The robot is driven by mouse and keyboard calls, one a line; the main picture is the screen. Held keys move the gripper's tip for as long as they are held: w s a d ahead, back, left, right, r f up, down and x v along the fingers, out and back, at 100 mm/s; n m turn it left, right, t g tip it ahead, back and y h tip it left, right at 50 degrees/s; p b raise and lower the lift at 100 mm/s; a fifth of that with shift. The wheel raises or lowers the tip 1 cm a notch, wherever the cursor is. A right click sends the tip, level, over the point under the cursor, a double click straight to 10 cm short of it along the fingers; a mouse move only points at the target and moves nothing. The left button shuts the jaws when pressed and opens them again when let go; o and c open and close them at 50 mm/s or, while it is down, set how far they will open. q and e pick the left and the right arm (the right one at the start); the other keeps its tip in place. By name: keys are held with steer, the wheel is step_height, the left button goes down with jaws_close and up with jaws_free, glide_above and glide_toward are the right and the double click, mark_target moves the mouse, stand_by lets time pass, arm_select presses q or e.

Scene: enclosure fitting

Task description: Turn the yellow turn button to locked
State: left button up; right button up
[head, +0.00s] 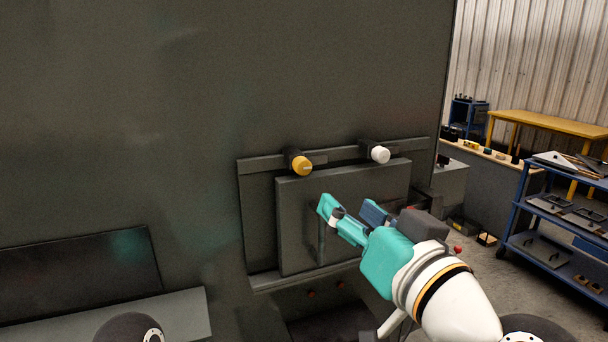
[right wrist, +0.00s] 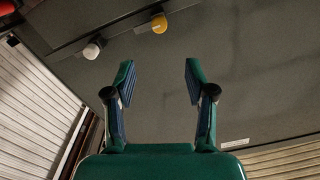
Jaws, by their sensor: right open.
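The yellow turn button (head: 302,166) sits on a dark rail above a grey panel (head: 345,190) on the enclosure wall. A white button (head: 380,154) is on the same rail to its right. My right gripper (head: 350,211) is open and empty in front of the panel, below both buttons and apart from them. In the right wrist view the yellow button (right wrist: 159,23) shows at the top, beyond the gap between the open fingers (right wrist: 158,78). The white button (right wrist: 91,50) lies left of the fingers there. My left gripper is out of view.
The large dark enclosure wall (head: 200,80) fills the left and middle. A ledge (head: 180,312) juts out at lower left. Small red knobs (head: 311,294) sit below the panel. A blue cart (head: 530,205) and a yellow table (head: 545,122) stand at the right, away from the arm.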

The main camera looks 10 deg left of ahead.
mark_target(304, 170)
steer(key=p+x, duration=0.1)
steer(key=x, duration=1.5)
steer(key=shift+f, duration=0.15)
jaws_close()
steer(key=shift+a, duration=0.15)
